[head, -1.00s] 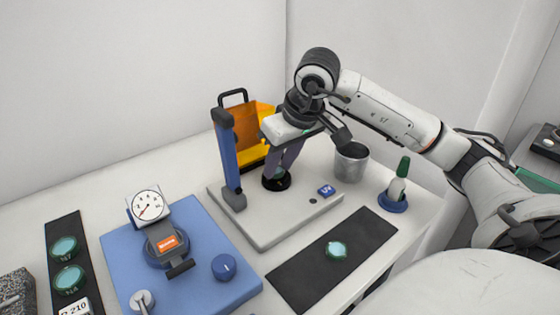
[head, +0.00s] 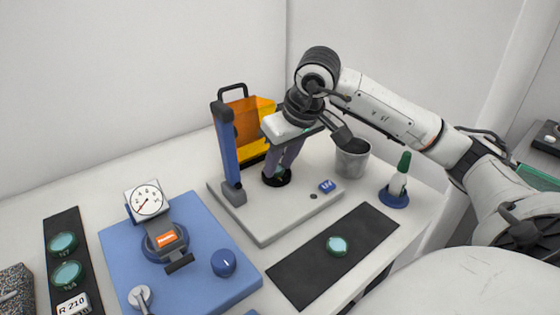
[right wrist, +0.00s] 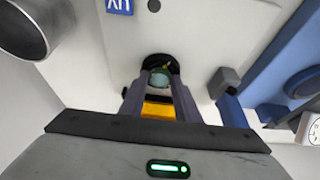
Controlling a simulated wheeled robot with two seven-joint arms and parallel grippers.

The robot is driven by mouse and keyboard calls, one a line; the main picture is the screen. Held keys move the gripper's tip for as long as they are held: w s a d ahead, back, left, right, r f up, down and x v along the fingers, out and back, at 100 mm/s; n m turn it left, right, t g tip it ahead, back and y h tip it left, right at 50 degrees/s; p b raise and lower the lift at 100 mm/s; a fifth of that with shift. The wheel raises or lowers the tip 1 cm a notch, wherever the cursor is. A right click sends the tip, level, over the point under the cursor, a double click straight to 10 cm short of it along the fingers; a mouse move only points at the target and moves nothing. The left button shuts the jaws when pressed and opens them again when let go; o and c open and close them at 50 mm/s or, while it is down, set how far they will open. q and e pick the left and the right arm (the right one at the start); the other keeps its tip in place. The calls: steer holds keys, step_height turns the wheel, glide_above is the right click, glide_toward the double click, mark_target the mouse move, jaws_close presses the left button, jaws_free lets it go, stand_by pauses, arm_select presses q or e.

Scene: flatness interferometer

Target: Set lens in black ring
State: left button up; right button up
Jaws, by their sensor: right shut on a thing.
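The black ring (head: 277,179) sits on the pale base plate (head: 262,224) of the UV stand. My right gripper (head: 278,172) points down at it, fingertips at the ring. In the right wrist view the gripper (right wrist: 160,83) is shut on a teal lens (right wrist: 159,79), which lies within the outline of the black ring (right wrist: 160,63). Whether the lens rests on the ring's seat cannot be told. Another teal lens (head: 337,246) lies on the dark mat (head: 300,277). My left gripper is not in view.
An orange shield (head: 252,125) on a blue post (head: 228,150) stands close left of the gripper. A blue gauge fixture (head: 200,285) and a dark strip with two lenses (head: 66,258) are left.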

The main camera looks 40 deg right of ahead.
steer(key=shift+s+a+f+b, duration=0.1)
steer(key=shift+s+f+b, duration=0.2)
steer(key=shift+f, duration=0.35)
steer(key=o, duration=1.2)
steer(key=shift+a, duration=0.1)
steer(key=shift+d, duration=0.2)
steer(key=p+v, duration=0.1)
steer(key=v, duration=1)
steer(key=shift+w+a+r, duration=0.3)
steer(key=shift+w, duration=0.05)
